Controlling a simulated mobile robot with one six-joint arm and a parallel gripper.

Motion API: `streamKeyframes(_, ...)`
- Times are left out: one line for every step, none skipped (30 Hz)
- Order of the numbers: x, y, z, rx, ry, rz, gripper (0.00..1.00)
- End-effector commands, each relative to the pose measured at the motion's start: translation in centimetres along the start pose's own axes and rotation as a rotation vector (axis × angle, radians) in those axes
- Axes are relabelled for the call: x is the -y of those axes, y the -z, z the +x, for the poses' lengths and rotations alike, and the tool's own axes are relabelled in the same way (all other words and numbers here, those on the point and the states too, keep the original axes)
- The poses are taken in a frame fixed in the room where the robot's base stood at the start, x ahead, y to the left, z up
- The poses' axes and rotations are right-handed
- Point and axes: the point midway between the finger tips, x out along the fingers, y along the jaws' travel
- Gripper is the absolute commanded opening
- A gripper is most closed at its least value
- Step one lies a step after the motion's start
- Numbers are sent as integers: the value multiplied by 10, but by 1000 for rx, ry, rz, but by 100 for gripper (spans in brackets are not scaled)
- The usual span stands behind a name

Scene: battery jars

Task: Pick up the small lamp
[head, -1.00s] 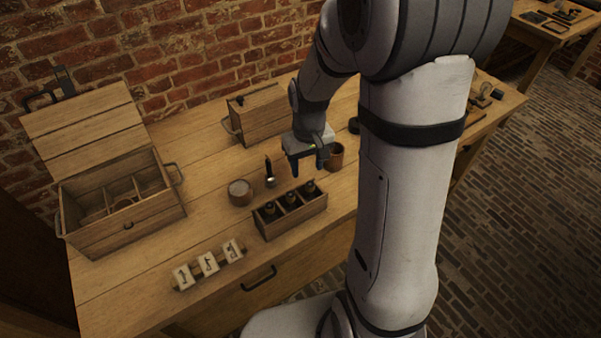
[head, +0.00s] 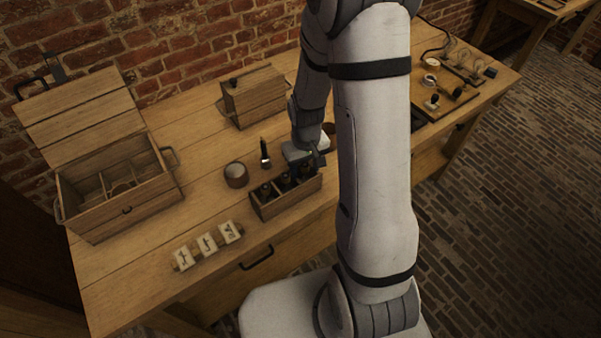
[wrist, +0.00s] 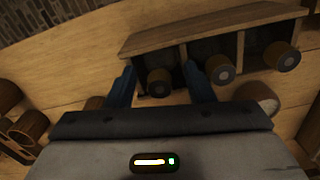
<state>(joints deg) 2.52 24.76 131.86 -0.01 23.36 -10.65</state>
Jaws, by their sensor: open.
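No object is plain enough to name surely as the small lamp; a small pale round piece (head: 431,62) near a dark curved cord lies at the bench's far right. My gripper (head: 312,160) is over the right end of an open three-compartment wooden box (head: 288,205). In the wrist view, my open gripper (wrist: 160,72) has its fingers on either side of one dark round-topped jar (wrist: 160,83), with nothing clearly clasped. Two more jars (wrist: 220,69) (wrist: 285,57) stand in the other compartments. My arm hides part of the bench.
A round wooden pot (head: 236,174) and a slim dark upright item (head: 265,152) stand behind the box. Several picture cards (head: 206,246) lie in front. An open chest (head: 120,205) is at left, a closed wooden case (head: 253,97) at the back.

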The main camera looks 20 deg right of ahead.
Motion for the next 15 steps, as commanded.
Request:
streamKeyframes(0, 0, 0, 0, 0, 0, 46)
streamKeyframes(0, 0, 0, 0, 0, 0, 43)
streamKeyframes(0, 0, 0, 0, 0, 0, 40)
streamKeyframes(0, 0, 0, 0, 0, 0, 37)
streamKeyframes(0, 0, 0, 0, 0, 1, 35)
streamKeyframes(0, 0, 0, 0, 0, 1, 32)
streamKeyframes(0, 0, 0, 0, 0, 1, 29)
streamKeyframes(0, 0, 0, 0, 0, 1, 27)
streamKeyframes(0, 0, 0, 0, 0, 1, 24)
streamKeyframes(0, 0, 0, 0, 0, 1, 21)
streamKeyframes(0, 0, 0, 0, 0, 1, 19)
streamKeyframes(0, 0, 0, 0, 0, 1, 15)
streamKeyframes(0, 0, 0, 0, 0, 1, 13)
streamKeyframes(0, 0, 0, 0, 0, 1, 10)
streamKeyframes(0, 0, 0, 0, 0, 1, 7)
